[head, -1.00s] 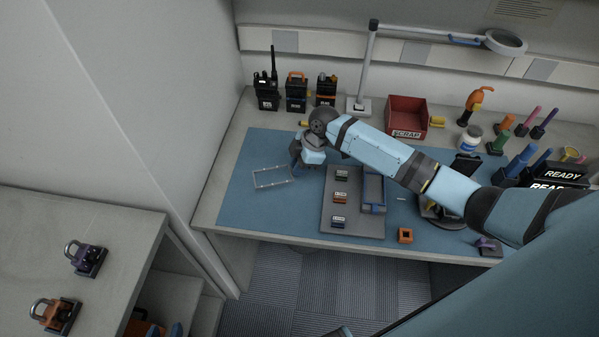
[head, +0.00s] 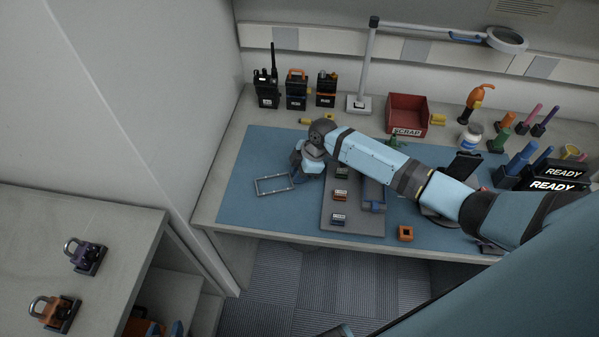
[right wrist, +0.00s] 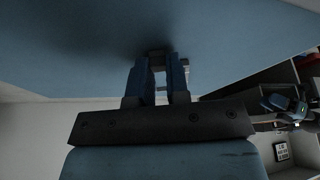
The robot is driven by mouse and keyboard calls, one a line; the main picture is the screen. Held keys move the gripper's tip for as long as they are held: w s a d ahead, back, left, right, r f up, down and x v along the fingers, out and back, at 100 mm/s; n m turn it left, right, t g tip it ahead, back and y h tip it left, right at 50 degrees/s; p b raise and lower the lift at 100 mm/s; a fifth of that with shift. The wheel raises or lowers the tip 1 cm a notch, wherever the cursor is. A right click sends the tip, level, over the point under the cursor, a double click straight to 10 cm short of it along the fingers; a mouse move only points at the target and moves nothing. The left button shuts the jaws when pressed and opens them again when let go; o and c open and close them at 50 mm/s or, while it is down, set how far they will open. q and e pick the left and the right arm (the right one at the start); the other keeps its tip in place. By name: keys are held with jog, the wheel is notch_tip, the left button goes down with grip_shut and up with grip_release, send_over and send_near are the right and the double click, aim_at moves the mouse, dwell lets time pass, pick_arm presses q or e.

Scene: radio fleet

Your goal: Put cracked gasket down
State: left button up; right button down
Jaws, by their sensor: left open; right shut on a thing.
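The cracked gasket (head: 274,185) is a thin pale grey rectangular frame at the left of the blue mat (head: 262,150) in the head view. My right gripper (head: 296,179) points down and is shut on its right end. In the right wrist view the two blue fingers (right wrist: 158,82) are close to the mat (right wrist: 80,50), with a pale bit of gasket between them. I cannot tell whether the gasket touches the mat.
A grey tray (head: 352,228) with several small modules is right of the gasket. A red scrap bin (head: 407,113) and several radios (head: 297,90) stand at the back. The mat left of the gasket is clear.

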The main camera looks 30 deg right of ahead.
jog(key=c, duration=1.1)
grip_release()
jog(key=shift+r, duration=0.1)
jog(key=shift+r, duration=0.4)
jog(key=v, duration=1.2)
jog(key=shift+r, duration=0.15)
